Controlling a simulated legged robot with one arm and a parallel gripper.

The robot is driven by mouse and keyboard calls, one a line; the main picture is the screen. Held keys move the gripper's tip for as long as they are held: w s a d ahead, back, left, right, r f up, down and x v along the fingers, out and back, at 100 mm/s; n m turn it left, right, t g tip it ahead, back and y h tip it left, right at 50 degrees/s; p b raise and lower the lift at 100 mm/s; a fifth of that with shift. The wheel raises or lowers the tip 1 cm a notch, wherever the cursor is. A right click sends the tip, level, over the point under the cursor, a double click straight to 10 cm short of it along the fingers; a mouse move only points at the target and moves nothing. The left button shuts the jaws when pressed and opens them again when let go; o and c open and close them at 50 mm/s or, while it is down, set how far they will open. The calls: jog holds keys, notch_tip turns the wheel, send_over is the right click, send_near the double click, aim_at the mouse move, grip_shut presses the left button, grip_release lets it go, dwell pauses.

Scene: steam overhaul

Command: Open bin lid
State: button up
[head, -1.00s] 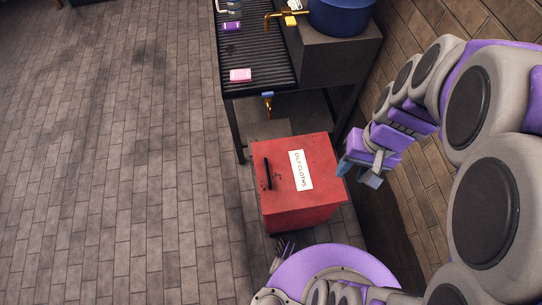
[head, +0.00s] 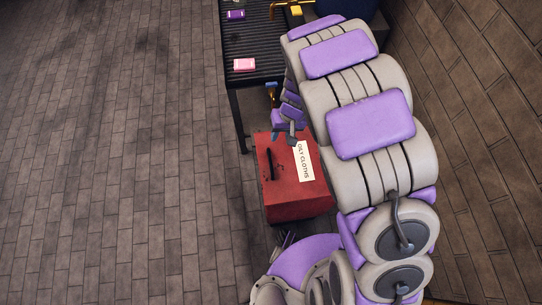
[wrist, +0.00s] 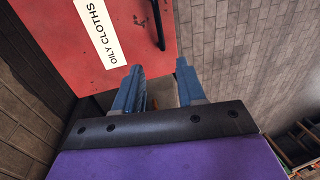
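The red bin (head: 290,207) stands on the floor, and its lid (head: 284,170) looks shut. The lid has a white "OILY CLOTHS" label (head: 304,161) and a black bar handle (head: 270,164) near its left side. In the wrist view the lid (wrist: 50,45), label (wrist: 95,28) and handle (wrist: 158,25) lie ahead of the fingers. My gripper (wrist: 158,68) is open, with its two blue fingers apart and nothing between them. In the head view it is near the lid's far edge, partly hidden by my arm. I cannot tell whether it touches the bin.
A black slatted bench (head: 250,45) stands beyond the bin, with a pink block (head: 244,65) and a purple block (head: 236,15) on it. A brick wall (head: 480,120) is on the right. The paved floor (head: 110,150) to the left is clear.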

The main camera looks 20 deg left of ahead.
aim_at(270, 160)
jog(key=a+f, duration=0.1)
jog(key=f, duration=0.4)
jog(key=s+f+b, duration=0.1)
jog(key=f, duration=0.5)
jog(key=s+a+f+b, duration=0.1)
jog(key=f, duration=0.5)
jog(key=shift+a, duration=0.3)
jog(key=shift+r, duration=0.1)
grip_shut()
